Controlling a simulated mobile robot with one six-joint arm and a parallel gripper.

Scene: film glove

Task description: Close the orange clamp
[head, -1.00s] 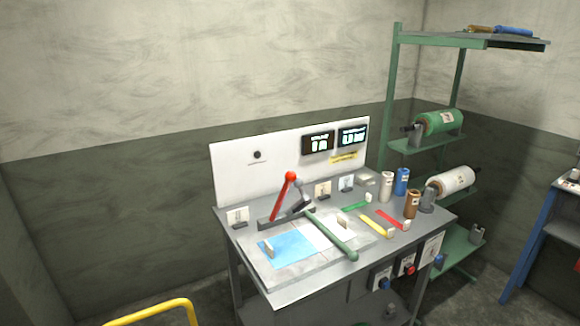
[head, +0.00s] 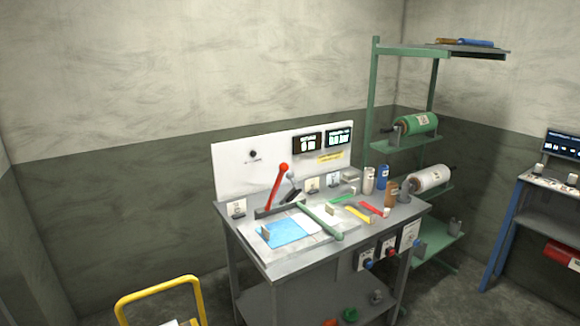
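A workbench (head: 282,265) stands in the middle. On it lie a green strip (head: 342,199), a yellow strip (head: 357,214) and a red strip (head: 371,209), each with a small pale tag or block at one end. I cannot tell for sure which part is the orange clamp. A red lever with a ball top (head: 278,184) stands tilted at the back left of the bench. A long green bar (head: 320,222) slants beside a blue sheet (head: 285,233). My gripper is not in view.
Several bottles (head: 383,177) stand at the bench's right end. A green rack (head: 372,110) with film rolls is behind on the right. A yellow frame (head: 160,290) stands at the front left. Another blue-legged bench (head: 500,240) is far right.

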